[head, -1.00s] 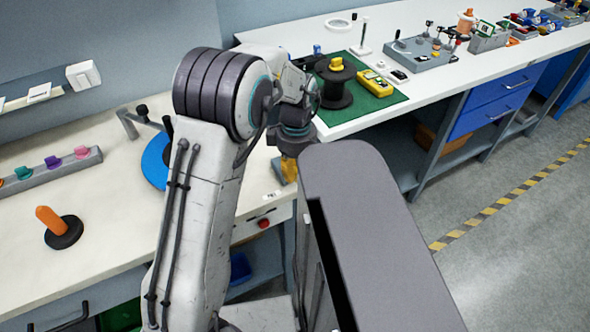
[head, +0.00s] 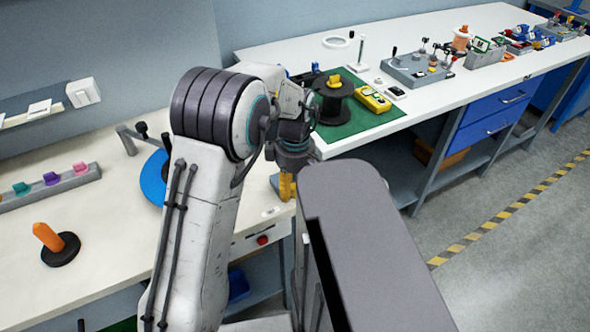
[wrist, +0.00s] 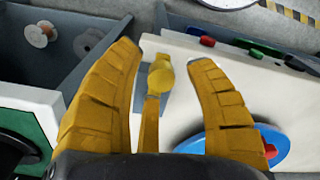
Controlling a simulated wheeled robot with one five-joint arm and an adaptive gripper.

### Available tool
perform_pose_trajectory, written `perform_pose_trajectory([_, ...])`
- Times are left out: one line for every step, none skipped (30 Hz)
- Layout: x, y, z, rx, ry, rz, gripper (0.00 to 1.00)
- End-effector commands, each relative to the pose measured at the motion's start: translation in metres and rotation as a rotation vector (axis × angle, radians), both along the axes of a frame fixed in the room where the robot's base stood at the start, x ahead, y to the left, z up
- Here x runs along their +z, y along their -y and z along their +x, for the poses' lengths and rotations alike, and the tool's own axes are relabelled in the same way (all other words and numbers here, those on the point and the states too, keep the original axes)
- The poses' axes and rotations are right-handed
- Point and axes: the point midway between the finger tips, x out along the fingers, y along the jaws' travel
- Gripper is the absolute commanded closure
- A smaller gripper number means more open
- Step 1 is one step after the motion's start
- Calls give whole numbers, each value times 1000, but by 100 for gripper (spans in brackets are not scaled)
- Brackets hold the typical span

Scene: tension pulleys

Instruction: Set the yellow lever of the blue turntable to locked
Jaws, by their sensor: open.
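The blue turntable (head: 153,178) is a flat blue disc on the white bench, partly hidden by my arm in the head view. Its rim also shows in the wrist view (wrist: 188,147), partly behind the right finger, with a red piece on it. The yellow lever (wrist: 160,77) shows in the wrist view as a round yellow head with a narrow yellow bar towards my palm. It lies between my fingers, apart from both as seen. My gripper (wrist: 170,55) has yellow ribbed fingers, spread open and empty. In the head view, my gripper (head: 287,186) points down near the bench's front edge.
An orange peg on a black base (head: 48,240) and a grey rail with coloured knobs (head: 75,182) stand at left. A black spool (head: 333,105) stands on a green mat (head: 350,130) behind my gripper. The floor at right is clear.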

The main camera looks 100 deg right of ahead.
Motion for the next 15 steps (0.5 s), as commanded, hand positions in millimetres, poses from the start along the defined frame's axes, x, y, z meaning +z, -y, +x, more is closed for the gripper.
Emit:
perform_pose_trajectory([6,0,0,0,-1,-2,51])
perform_pose_trajectory([10,1,0,0,-1,-3,51])
perform_pose_trajectory([16,1,-1,0,-3,-4,51])
perform_pose_trajectory([21,1,-1,0,-3,-4,51])
perform_pose_trajectory([26,1,0,0,-3,-4,51])
perform_pose_trajectory([33,1,-1,0,-3,-4,51])
perform_pose_trajectory([39,1,-1,0,-3,-4,51])
perform_pose_trajectory([44,1,-1,0,-4,-5,51])
perform_pose_trajectory([51,1,-1,0,-3,-4,51])
perform_pose_trajectory([56,1,-1,0,-3,-4,51])
perform_pose_trajectory([61,1,0,0,-2,-4,51])
perform_pose_trajectory([68,1,-1,0,-2,-4,51])
perform_pose_trajectory([72,1,-1,0,-2,-4,51])
perform_pose_trajectory([77,1,-1,0,-2,-4,51])
perform_pose_trajectory([82,1,-1,0,-2,-4,51])
